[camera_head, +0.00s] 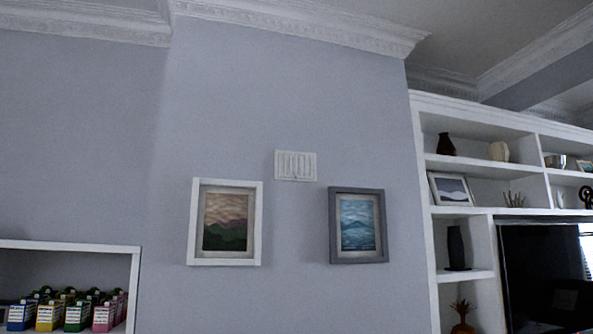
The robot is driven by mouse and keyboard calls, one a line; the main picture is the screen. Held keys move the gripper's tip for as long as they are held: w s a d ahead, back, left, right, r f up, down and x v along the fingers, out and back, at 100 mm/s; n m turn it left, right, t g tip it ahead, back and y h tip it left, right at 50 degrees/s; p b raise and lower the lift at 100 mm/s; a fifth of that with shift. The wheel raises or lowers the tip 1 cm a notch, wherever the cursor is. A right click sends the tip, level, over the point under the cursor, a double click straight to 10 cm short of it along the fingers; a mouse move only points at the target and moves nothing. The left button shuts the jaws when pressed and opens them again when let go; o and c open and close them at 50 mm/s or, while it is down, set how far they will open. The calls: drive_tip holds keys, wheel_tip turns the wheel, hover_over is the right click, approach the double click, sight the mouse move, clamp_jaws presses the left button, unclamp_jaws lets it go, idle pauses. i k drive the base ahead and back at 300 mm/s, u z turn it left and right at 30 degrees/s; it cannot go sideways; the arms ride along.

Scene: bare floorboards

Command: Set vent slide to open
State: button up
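A small white vent (296,165) with vertical slots is mounted on the grey-blue wall, near the middle of the head view. It sits above and between two framed pictures. A slide on it is too small to make out, and I cannot tell whether the slots are open or closed. My gripper is not in view.
A white-framed picture (225,222) and a grey-framed picture (358,225) hang below the vent. A white shelf unit (480,216) with vases and a dark screen (541,275) stands right. A low white shelf (75,246) with colourful cartons (76,312) is at lower left.

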sight(295, 175)
drive_tip(key=u, duration=0.7)
drive_tip(key=i, duration=1.25)
drive_tip(key=z, duration=0.55)
drive_tip(key=i, duration=0.6)
drive_tip(key=z, duration=0.6)
